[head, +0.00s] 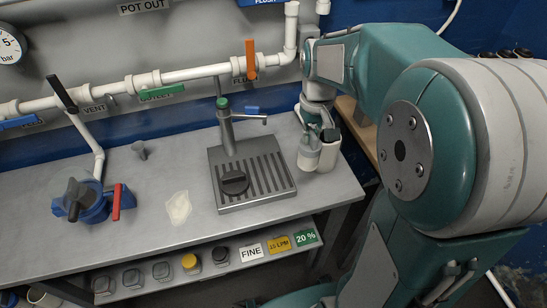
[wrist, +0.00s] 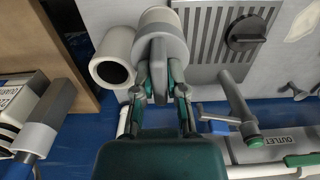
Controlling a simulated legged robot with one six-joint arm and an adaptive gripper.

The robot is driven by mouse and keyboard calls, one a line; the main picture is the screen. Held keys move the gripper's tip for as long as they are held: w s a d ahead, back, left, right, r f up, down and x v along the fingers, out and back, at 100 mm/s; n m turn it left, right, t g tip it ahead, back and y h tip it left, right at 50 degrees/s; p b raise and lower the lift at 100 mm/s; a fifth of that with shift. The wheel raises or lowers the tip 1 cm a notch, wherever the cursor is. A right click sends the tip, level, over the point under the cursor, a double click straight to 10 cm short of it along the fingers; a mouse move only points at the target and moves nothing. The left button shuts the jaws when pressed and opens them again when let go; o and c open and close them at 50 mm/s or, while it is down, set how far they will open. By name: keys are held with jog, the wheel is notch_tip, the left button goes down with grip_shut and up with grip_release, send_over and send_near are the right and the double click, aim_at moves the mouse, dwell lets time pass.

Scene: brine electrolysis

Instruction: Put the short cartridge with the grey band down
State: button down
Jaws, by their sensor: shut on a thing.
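My gripper (wrist: 160,88) reaches down at the right end of the bench and is shut on a short, pale cartridge (wrist: 162,22). A grey part of the cartridge shows between the fingers in the wrist view. In the head view the cartridge (head: 308,157) is upright beside the right edge of the drip tray, low over the bench; I cannot tell whether its base touches the bench. A white hollow cylinder (wrist: 113,56) with a dark opening is right beside it, and it also shows in the head view (head: 328,158). My fingers partly hide the cartridge's top.
The drip tray (head: 252,202) holds a dark round knob-like piece (head: 234,182), with a tap (head: 226,130) behind it. A blue valve device (head: 85,200) and a pale patch (head: 178,207) are at left. The bench (head: 335,190) has a little bare room at front right.

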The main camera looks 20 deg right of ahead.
jog(key=w+a+f, duration=0.2)
jog(key=f, duration=0.1)
jog(key=w+a+f, duration=0.1)
jog(key=a+f, duration=0.2)
jog(key=f, duration=0.1)
jog(key=w+a+f, duration=0.2)
jog(key=f, duration=0.2)
jog(key=shift+w+a, duration=0.3)
jog(key=shift+w, duration=0.05)
jog(key=shift+r, duration=0.1)
jog(key=c, duration=0.7)
grip_release()
